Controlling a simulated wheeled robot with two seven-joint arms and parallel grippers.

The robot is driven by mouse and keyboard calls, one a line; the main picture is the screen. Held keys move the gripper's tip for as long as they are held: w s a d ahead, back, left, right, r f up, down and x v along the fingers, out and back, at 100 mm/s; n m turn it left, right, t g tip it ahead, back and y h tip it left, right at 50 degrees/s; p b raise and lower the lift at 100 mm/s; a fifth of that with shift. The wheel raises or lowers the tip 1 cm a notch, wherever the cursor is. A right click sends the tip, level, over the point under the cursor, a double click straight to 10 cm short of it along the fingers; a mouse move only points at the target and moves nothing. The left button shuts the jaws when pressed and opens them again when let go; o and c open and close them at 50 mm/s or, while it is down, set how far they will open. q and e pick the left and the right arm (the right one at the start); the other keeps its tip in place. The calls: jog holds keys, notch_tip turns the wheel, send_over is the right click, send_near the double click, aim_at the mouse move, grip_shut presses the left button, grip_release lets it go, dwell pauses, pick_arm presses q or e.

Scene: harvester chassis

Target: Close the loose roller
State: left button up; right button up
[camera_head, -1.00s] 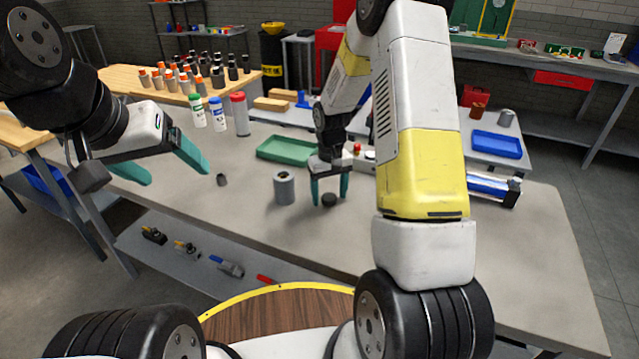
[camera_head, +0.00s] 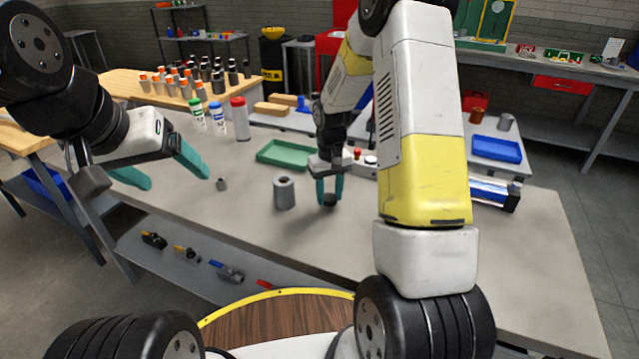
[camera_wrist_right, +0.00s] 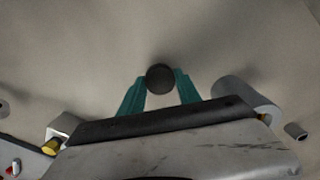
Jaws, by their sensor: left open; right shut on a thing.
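A grey roller (camera_head: 284,192) with a dark hole in its top stands upright on the grey bench. My right gripper (camera_head: 330,197) is just right of it, low over the bench, shut on a round black cap (camera_head: 330,201). In the right wrist view the black cap (camera_wrist_right: 160,78) sits between the teal fingers, and the roller (camera_wrist_right: 246,93) is at the right, apart from them. A small dark grey piece (camera_head: 221,184) stands on the bench left of the roller. My left gripper (camera_head: 176,180) is open and empty above the bench's left part.
A green tray (camera_head: 284,154) lies behind the roller. Several bottles (camera_head: 219,118) stand at the back left. A blue tray (camera_head: 497,149) is at the right. The bench in front of the roller is clear; tools lie on a lower shelf (camera_head: 222,271).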

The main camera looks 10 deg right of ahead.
jog(key=shift+s+r, duration=0.25)
jog(key=shift+r, duration=0.25)
jog(key=shift+s+r, duration=0.2)
jog(key=shift+r, duration=0.3)
jog(key=s, duration=0.5)
jog(key=s+r, duration=0.1)
jog(key=s, duration=0.9)
jog(key=shift+r, duration=0.15)
jog(key=shift+d, duration=0.1)
jog(key=w+f, duration=0.1)
jog(key=w, duration=0.2)
jog(key=w+f+m, duration=0.1)
jog(key=w, duration=0.3)
jog(key=w+a+m, duration=0.1)
jog(key=w, duration=0.2)
jog(key=shift+w+f, duration=0.35)
jog(key=shift+f, duration=0.05)
